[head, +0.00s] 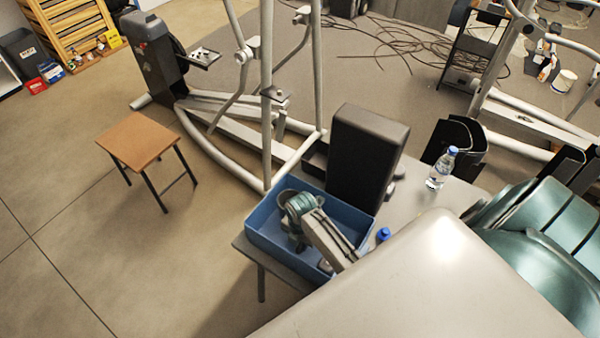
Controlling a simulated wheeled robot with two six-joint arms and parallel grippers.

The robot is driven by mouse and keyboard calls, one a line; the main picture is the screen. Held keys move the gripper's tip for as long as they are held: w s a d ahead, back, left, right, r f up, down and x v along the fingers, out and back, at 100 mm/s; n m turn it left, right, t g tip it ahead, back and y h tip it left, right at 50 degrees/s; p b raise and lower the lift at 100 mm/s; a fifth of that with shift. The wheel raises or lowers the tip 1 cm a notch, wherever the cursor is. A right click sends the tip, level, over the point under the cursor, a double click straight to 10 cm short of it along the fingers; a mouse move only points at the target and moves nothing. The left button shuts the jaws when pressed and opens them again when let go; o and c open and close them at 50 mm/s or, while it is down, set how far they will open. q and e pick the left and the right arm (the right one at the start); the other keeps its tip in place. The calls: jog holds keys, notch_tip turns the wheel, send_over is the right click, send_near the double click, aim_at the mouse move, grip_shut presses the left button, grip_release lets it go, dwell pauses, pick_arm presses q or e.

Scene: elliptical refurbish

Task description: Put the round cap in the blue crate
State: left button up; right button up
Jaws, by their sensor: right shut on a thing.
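The blue crate (262,240) stands on the grey table, with its near right side partly hidden by my arm. My right gripper (294,206) is over the crate's interior, at or just above rim level. It is shut on a rounded grey thing, which seems to be the round cap (283,197). The cap is mostly covered by the gripper and wrist. I cannot tell whether it touches the crate floor. My left gripper is not in view.
A black box-like block (365,160) stands just behind the crate. A water bottle (441,168) and black curved parts (455,140) are farther right on the grey table (408,190). An elliptical frame (225,150) stands behind; a brown stool (140,138) is at left.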

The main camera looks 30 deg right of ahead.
jog(key=shift+f, duration=0.25)
jog(key=o, duration=1)
jog(key=shift+o, duration=0.2)
jog(key=shift+r, duration=0.25)
notch_tip(320, 180, up, 13)
jog(key=b, duration=0.2)
jog(key=shift+d+f, duration=0.15)
jog(key=shift+d, duration=0.05)
